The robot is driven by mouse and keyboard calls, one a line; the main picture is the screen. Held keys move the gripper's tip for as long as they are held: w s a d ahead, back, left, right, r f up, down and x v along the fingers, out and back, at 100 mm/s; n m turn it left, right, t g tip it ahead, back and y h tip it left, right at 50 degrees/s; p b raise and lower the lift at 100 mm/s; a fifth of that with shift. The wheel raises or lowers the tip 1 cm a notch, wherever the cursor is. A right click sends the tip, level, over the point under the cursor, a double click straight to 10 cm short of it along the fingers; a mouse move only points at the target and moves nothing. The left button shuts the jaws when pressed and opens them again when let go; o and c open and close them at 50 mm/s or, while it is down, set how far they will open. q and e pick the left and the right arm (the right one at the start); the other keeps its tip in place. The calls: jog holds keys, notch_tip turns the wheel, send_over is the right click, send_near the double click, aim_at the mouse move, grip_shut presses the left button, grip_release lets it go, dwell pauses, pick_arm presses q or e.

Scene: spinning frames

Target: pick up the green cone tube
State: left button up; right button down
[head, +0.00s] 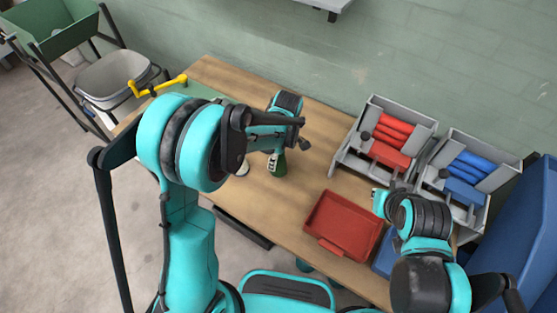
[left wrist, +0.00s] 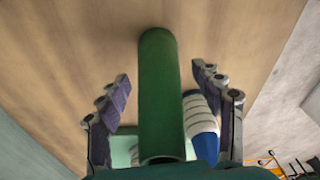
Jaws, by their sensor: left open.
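The green cone tube (left wrist: 160,100) lies between the two spread fingers of my open left gripper (left wrist: 161,82) in the left wrist view. Gaps show between the tube and both fingers. In the head view, a small part of the green tube (head: 281,168) shows on the table below my left wrist, and most of it is hidden. A white and blue tube (left wrist: 202,125) is close beside it, near the right finger. My right arm's end (head: 380,203) is above the table near the red tray; its fingers cannot be made out.
A red tray (head: 343,225) sits on the wooden table (head: 315,125). A grey bin with red tubes (head: 391,140) and one with blue tubes (head: 470,172) stand at the back right. A yellow crank (head: 158,86) is at the table's left end.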

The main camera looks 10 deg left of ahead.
pick_arm(q)
jog(key=c, duration=1.2)
jog(key=shift+r, duration=0.1)
